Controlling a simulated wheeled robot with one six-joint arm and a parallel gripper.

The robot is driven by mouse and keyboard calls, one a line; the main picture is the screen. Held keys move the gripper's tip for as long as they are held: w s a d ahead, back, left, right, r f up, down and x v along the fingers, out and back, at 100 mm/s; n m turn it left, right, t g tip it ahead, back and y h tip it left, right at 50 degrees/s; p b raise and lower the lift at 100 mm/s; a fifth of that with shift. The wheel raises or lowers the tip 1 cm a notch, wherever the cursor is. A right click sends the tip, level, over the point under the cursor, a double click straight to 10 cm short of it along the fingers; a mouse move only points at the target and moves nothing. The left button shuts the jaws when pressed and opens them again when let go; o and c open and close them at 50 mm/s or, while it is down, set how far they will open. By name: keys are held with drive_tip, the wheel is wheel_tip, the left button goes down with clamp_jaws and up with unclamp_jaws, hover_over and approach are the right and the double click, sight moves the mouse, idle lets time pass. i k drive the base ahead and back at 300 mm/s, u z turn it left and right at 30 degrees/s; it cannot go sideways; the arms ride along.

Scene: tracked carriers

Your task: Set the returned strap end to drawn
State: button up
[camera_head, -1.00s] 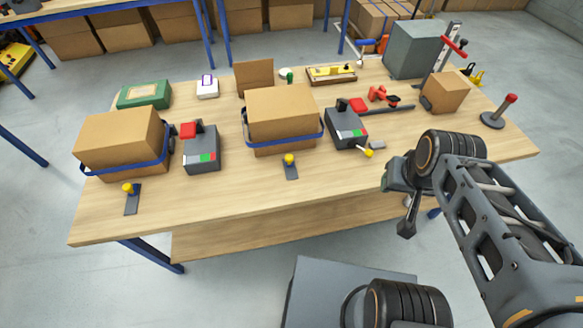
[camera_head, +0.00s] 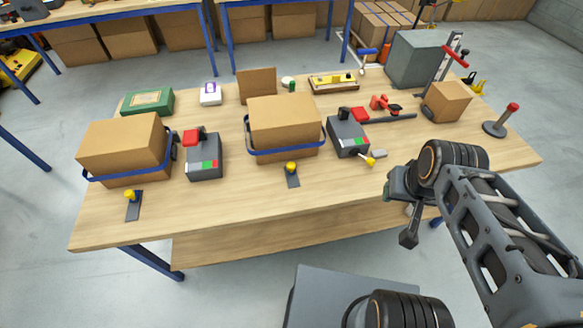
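Two cardboard boxes, left (camera_head: 122,137) and middle (camera_head: 284,118), stand on the wooden table (camera_head: 225,207), each with a blue strap round it, left (camera_head: 110,177) and middle (camera_head: 285,157). Beside each is a grey device with a red part and a red-green indicator, left (camera_head: 203,160) and right (camera_head: 347,138). Yellow knobs on dark plates sit at the table front, left (camera_head: 132,197) and middle (camera_head: 291,169). Another yellow knob (camera_head: 370,161) sits on a pale lever at the right device. My gripper (camera_head: 409,238) hangs near the front right edge, apart from these; its opening is unclear.
A green box (camera_head: 147,101), a small white box (camera_head: 210,94), an upright cardboard piece (camera_head: 257,84) and a yellow tool in a tray (camera_head: 335,81) lie behind. At right are a grey block (camera_head: 414,60), a small carton (camera_head: 446,102) and a red-topped post (camera_head: 502,121).

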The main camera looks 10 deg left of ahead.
sight(290, 166)
drive_tip(key=z, duration=0.55)
drive_tip(key=i, duration=0.4)
drive_tip(key=u, duration=2.3)
